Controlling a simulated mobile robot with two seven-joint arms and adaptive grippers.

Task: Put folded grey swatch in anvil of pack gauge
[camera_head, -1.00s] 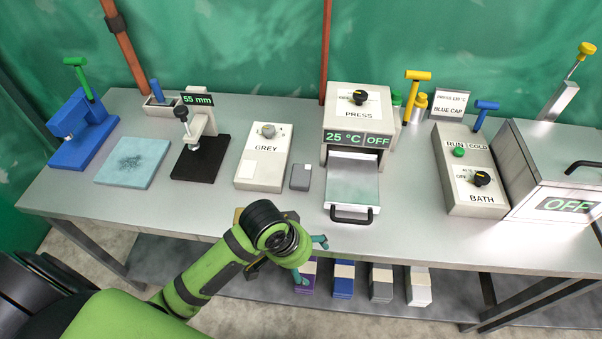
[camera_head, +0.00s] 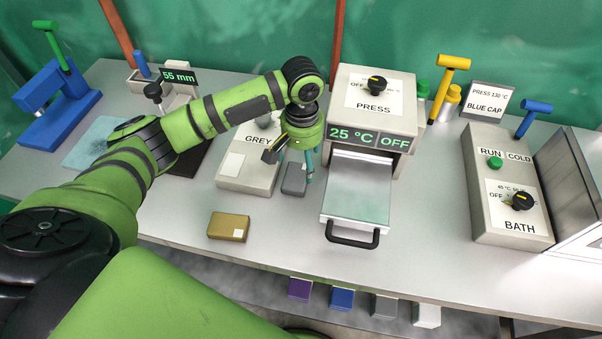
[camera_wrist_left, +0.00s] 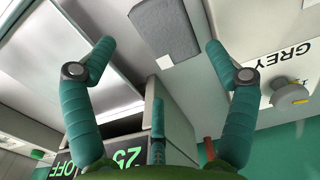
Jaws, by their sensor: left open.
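The folded grey swatch (camera_head: 293,179) is a small dark grey block lying on the bench between the GREY box and the press. In the left wrist view the swatch (camera_wrist_left: 165,28) shows with a paler patch, beyond and between the fingertips. My left gripper (camera_head: 289,163) is open and points down just above the swatch, its fingers apart from it as far as I can tell. The left wrist view shows the open gripper (camera_wrist_left: 160,47) with nothing held. The pack gauge (camera_head: 179,76) reads 55 mm; my arm covers much of it, including most of its black base.
The GREY box (camera_head: 240,172) is left of the swatch and the press (camera_head: 373,100) with its pulled-out tray (camera_head: 358,190) is close right. An ochre block (camera_head: 229,227) lies nearer the front edge. The BATH panel (camera_head: 512,200) stands further right. Free bench lies in front.

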